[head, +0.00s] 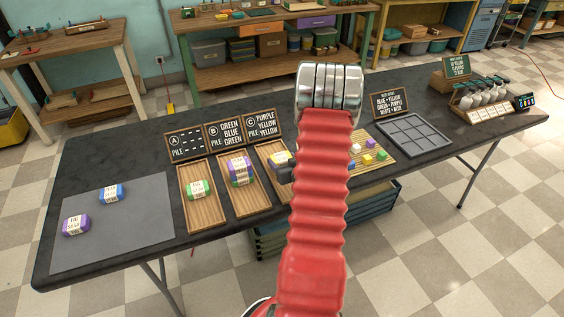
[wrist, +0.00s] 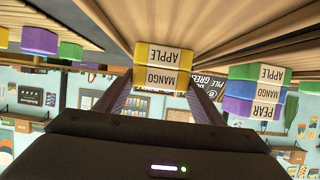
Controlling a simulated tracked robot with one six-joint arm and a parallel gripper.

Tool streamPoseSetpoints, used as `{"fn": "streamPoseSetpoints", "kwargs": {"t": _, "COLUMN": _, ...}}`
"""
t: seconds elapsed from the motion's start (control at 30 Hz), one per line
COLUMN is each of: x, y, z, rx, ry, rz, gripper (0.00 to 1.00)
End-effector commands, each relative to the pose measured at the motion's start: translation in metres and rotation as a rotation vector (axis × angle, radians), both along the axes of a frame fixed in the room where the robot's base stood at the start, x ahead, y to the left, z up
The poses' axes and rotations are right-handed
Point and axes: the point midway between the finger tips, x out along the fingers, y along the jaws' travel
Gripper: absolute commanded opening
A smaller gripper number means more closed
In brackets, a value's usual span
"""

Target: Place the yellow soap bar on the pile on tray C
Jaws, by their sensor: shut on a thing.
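My gripper (head: 285,172) is over tray C (head: 264,150), partly hidden by my red arm in the head view. In the wrist view, which is upside down, its fingers (wrist: 165,100) are shut on a yellow soap bar labelled MANGO (wrist: 161,79). Another yellow bar labelled APPLE (wrist: 163,54) is directly below it in the real scene, lined up with it. The two look touching or nearly so; I cannot tell whether there is a gap. In the head view a yellow bar (head: 280,158) shows just beyond the gripper.
Tray B (head: 257,204) holds a pile of green, blue and purple bars close beside. Tray A (head: 186,214) holds a green bar (head: 198,189). A purple bar (head: 76,225) and a blue bar (head: 111,194) lie on the grey mat (head: 120,235). Sign boards (head: 262,124) stand behind the trays.

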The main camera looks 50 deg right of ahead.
Motion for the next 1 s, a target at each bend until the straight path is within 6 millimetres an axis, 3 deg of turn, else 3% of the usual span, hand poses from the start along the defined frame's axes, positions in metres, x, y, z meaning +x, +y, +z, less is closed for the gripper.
{"fn": "streamPoseSetpoints", "kwargs": {"t": 0.2, "x": 0.000, "y": 0.000, "z": -0.002, "rx": 0.000, "ry": 0.000, "rz": 0.001, "gripper": 0.37}}
{"fn": "streamPoseSetpoints", "kwargs": {"t": 0.23, "x": 0.000, "y": 0.000, "z": -0.002, "rx": 0.000, "ry": 0.000, "rz": 0.001, "gripper": 0.64}}
{"fn": "streamPoseSetpoints", "kwargs": {"t": 0.47, "x": 0.000, "y": 0.000, "z": -0.002, "rx": 0.001, "ry": 0.001, "rz": 0.001, "gripper": 0.80}}
{"fn": "streamPoseSetpoints", "kwargs": {"t": 0.83, "x": 0.000, "y": 0.000, "z": 0.001, "rx": 0.000, "ry": 0.000, "rz": 0.001, "gripper": 0.81}}
{"fn": "streamPoseSetpoints", "kwargs": {"t": 1.0, "x": -0.013, "y": 0.007, "z": 0.007, "rx": 0.001, "ry": 0.001, "rz": -0.001, "gripper": 0.81}}
